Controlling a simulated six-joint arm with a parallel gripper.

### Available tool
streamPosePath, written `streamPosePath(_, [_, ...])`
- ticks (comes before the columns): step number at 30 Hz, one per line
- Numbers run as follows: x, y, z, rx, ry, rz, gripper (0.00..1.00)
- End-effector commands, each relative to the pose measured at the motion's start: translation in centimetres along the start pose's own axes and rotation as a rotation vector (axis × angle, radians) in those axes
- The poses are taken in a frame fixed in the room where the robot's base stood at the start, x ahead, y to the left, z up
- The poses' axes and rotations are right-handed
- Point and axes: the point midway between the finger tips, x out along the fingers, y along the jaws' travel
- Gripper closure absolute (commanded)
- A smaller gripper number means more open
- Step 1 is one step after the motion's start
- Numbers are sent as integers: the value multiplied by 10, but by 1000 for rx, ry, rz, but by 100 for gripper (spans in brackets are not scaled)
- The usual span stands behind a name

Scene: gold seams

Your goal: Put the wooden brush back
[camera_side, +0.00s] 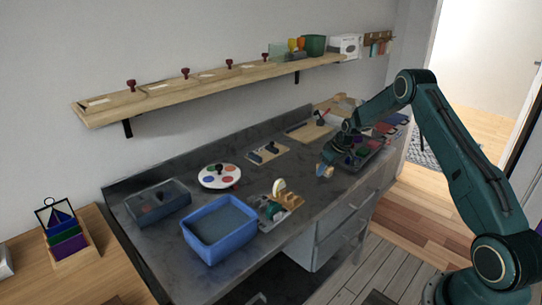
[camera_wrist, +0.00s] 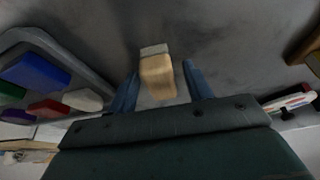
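The wooden brush (camera_wrist: 158,78) has a pale wood body with a grey end and shows between my fingers in the wrist view. In the side view a small wooden piece, seemingly the brush (camera_side: 328,172), is low by the grey counter near its front edge. My gripper (camera_wrist: 163,78) is over it with its two blue fingers apart, one on each side. A gap shows between the wood and each finger. In the side view my gripper (camera_side: 327,160) is close to the counter. I cannot tell whether the brush rests on the counter.
A dark tray (camera_side: 372,158) with coloured pieces lies right of my gripper. A wall shelf (camera_side: 215,83) runs above.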

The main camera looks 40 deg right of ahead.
Motion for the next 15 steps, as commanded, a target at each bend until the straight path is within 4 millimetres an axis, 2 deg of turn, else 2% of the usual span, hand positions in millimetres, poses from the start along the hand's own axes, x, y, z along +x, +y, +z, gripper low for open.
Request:
streamPosePath(10, [-1,0,-1,0,1,0,50])
streamPosePath(15, [-8,0,-2,0,1,1,50])
